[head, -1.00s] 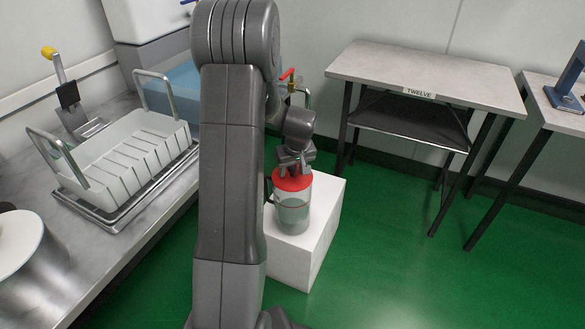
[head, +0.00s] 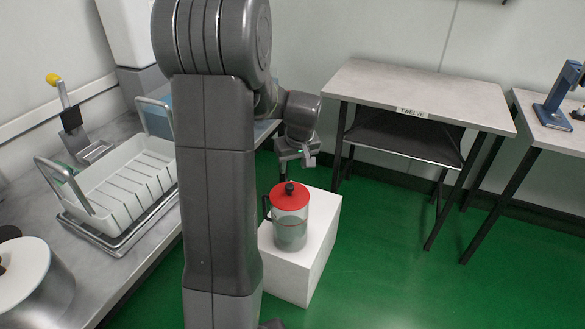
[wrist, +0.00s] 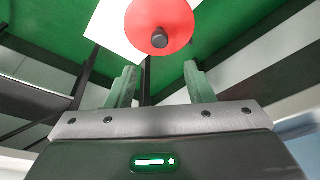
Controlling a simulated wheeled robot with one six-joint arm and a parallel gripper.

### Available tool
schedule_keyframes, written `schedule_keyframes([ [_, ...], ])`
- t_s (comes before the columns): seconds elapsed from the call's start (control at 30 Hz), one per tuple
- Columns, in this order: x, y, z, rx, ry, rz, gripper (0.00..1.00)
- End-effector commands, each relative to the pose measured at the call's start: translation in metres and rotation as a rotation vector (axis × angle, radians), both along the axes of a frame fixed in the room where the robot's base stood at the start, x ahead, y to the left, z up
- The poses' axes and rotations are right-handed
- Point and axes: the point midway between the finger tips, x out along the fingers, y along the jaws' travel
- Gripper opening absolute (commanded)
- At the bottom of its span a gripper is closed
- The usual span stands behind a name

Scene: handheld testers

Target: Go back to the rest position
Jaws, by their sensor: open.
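My gripper (head: 296,160) is open and empty in the head view, above and apart from a clear jug with a red lid (head: 290,215). The jug stands upright on a white block (head: 318,240), with a dark knob on its lid and a dark handle on its left. In the wrist view, the two fingers of my gripper (wrist: 162,85) are spread, with nothing between them. The jug's red lid (wrist: 178,25) and dark knob show beyond the fingertips. My arm hides part of the left counter.
A table marked TWELVE (head: 420,92) stands at the back right, with a dark shelf below. Another table (head: 560,135) at right holds a blue device (head: 556,100). The left counter (head: 120,275) carries a white rack (head: 125,190) and a pot (head: 35,285). Green floor at right is clear.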

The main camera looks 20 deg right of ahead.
Motion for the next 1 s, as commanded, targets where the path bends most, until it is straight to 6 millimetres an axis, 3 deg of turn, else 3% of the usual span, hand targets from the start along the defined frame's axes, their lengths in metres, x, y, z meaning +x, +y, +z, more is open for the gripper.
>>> schedule_keyframes([
  [0.47,0.001,0.000,-0.006,0.001,0.001,0.000,0.48],
  [1.0,0.030,-0.002,-0.102,0.001,0.003,0.000,0.48],
])
